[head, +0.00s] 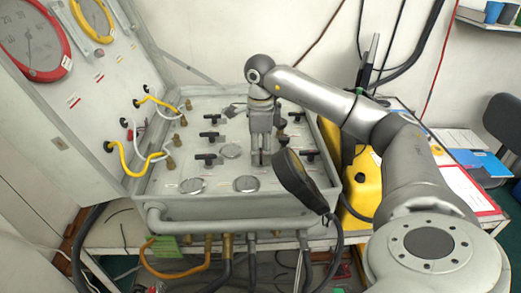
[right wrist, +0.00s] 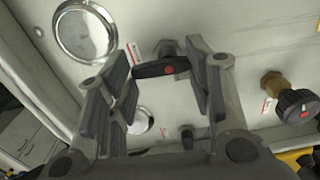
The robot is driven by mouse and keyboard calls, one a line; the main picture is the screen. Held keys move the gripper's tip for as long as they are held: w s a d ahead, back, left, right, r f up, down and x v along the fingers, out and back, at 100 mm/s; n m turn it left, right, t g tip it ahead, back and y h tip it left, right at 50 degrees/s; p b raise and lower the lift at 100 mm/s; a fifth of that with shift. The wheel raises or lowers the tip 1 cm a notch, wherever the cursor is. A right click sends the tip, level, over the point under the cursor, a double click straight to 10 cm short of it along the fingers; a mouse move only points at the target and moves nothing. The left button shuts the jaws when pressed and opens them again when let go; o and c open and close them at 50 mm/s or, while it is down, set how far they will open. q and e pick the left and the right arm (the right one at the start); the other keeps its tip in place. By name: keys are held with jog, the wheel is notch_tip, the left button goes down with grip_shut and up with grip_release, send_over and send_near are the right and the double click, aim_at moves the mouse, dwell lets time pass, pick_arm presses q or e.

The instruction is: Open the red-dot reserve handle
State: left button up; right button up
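The red-dot reserve handle (right wrist: 152,70) is a black bar with a red dot at its middle, mounted on the panel face. In the right wrist view it lies crosswise between the fingers of my right gripper (right wrist: 164,76). In the head view my right gripper (head: 261,158) points down at the panel (head: 285,205) and hides this handle. My left gripper is not in view.
Other black handles (head: 205,156) and round metal discs (head: 246,183) surround the gripper. A black knob (right wrist: 296,106) on a brass fitting is to the right. A black handset-like object (head: 300,181) hangs by the panel's right edge. Yellow hoses (head: 130,160) are at left.

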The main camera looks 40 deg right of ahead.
aim_at(261, 153)
jog(key=shift+o, duration=1.1)
jog(key=shift+w+d+r, duration=0.2)
jog(key=shift+d, duration=0.05)
jog(key=shift+o, duration=0.3)
jog(key=shift+f, duration=0.2)
jog(key=shift+a+r, duration=0.1)
jog(key=shift+r, duration=0.15)
notch_tip(261, 153, up, 12)
jog(key=shift+f, duration=0.25)
